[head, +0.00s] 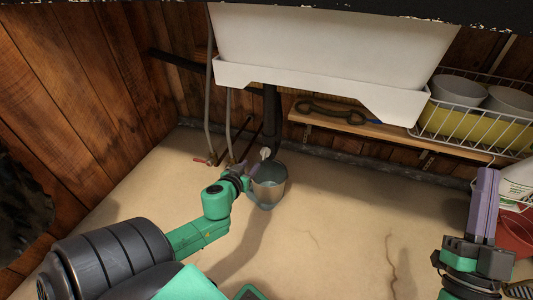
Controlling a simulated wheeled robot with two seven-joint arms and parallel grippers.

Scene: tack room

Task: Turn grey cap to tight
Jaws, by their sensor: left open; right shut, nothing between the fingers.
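A small pale grey piece (265,153), which looks like the grey cap, shows at the lower end of the black drain pipe (270,110) under the white sink. It is small, and its exact shape and turn cannot be told. My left gripper (256,166) is at the pipe's lower end, close to the pale piece and above the bucket's rim. It is open; whether its fingers touch the piece cannot be told. My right gripper (487,195) is shut and empty at the far right, pointing up in the picture, well away from the pipe.
A metal bucket (271,190) stands on the floor below the pipe. The white sink (330,40) hangs above. A wooden shelf (360,124) holds a dark wrench-like tool (335,112). A wire basket (470,125) with bowls is at right. A red container (515,232) is beside my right gripper.

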